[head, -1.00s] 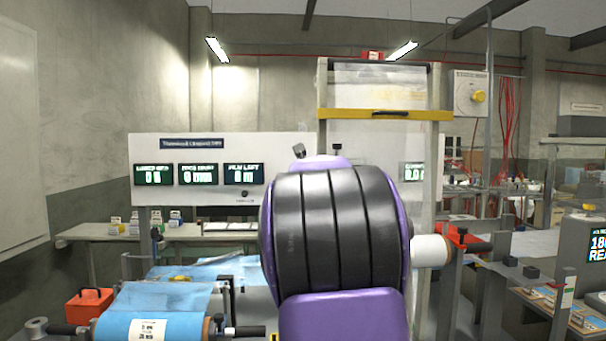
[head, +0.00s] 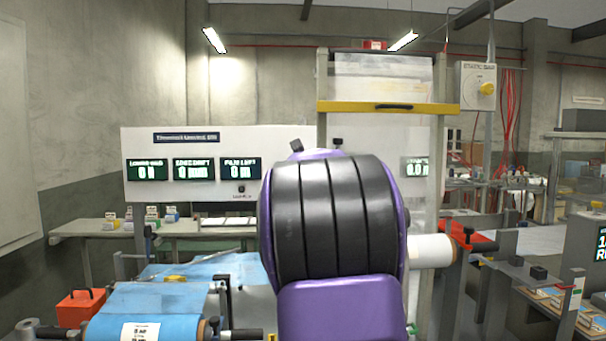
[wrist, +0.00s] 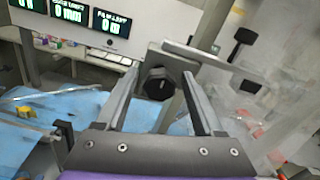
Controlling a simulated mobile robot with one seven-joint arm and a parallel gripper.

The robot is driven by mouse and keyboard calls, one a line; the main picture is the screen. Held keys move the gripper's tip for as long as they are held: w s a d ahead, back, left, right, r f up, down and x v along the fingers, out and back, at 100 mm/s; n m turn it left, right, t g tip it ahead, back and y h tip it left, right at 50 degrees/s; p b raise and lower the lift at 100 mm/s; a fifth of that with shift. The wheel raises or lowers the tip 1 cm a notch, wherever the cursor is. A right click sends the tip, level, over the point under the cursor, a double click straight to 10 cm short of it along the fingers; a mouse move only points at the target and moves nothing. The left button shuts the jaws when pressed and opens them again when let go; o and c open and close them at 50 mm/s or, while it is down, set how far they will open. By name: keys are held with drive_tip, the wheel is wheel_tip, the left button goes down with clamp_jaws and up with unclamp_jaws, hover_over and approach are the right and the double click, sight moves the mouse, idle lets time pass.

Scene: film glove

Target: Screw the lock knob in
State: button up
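In the wrist view a black faceted knob (wrist: 158,84) sits on a grey metal bracket (wrist: 172,62). I take it for the lock knob; its thread and seat are hidden. My gripper (wrist: 165,76) is open, with its two grey fingers reaching toward the bracket. The knob shows between them, with a visible gap on each side. I cannot tell how deep the fingertips are around it. In the head view my black and purple arm hides the gripper and this knob.
A blue film roll (head: 105,327) lies at lower left beside an orange box (head: 80,306). A frame with a yellow bar (head: 388,107) rises behind. In the wrist view, a black knob (wrist: 243,37) stands right of the fingers.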

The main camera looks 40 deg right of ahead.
clamp_jaws()
drive_tip(key=shift+m, duration=0.3)
